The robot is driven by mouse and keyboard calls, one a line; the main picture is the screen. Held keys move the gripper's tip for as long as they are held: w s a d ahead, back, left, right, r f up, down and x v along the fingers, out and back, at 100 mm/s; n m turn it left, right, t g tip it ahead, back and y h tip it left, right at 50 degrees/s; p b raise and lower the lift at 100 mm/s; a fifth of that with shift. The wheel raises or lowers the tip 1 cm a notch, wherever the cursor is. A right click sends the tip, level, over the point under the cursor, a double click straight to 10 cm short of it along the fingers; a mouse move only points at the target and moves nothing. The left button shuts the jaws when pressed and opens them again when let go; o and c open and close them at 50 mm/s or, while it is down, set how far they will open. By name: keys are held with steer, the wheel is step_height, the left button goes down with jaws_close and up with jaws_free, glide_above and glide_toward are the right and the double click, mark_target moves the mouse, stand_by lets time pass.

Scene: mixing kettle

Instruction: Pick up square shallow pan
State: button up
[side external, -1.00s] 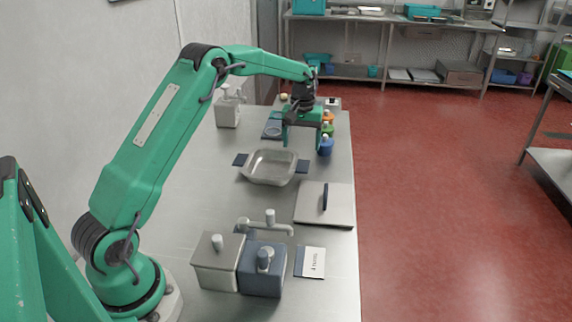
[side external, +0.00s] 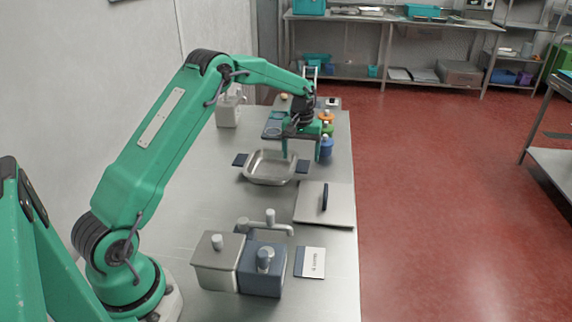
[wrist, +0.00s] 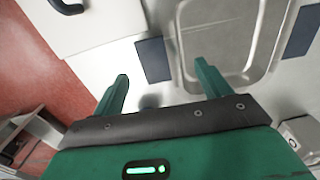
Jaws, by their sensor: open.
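The square shallow pan (side external: 268,169) is silver metal with a dark blue handle on its left and another on its right (side external: 302,166). It sits on the steel counter (side external: 200,185). My gripper (side external: 301,156) is open and empty, above the counter at the pan's far right side in the side view. In the wrist view, the pan (wrist: 225,40) fills the upper right, and its handle (wrist: 154,60) shows just beyond my open fingers (wrist: 160,88). One fingertip overlaps the pan's rim in that view; I cannot tell whether they touch.
Several small bottles (side external: 326,143) stand close beside my gripper. Lidded containers (side external: 240,265), a tap (side external: 270,217) and a label card (side external: 310,262) are nearer the camera.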

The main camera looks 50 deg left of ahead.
mark_target(300, 165)
steer(key=shift+s+f, duration=0.1)
steer(key=shift+f, duration=1.85)
steer(key=shift+c, duration=0.5)
steer(key=c, duration=1.2)
steer(key=shift+c, duration=0.2)
steer(key=shift+r, duration=0.1)
steer(key=shift+r, duration=0.35)
steer(key=shift+c, duration=0.2)
step_height(300, 165, up, 3)
steer(key=shift+r, duration=0.1)
steer(key=s+d+r, duration=0.2)
steer(key=d+r, duration=0.5)
steer(key=d, duration=0.4)
steer(key=shift+s+d, duration=0.2)
steer(key=shift+s, duration=0.2)
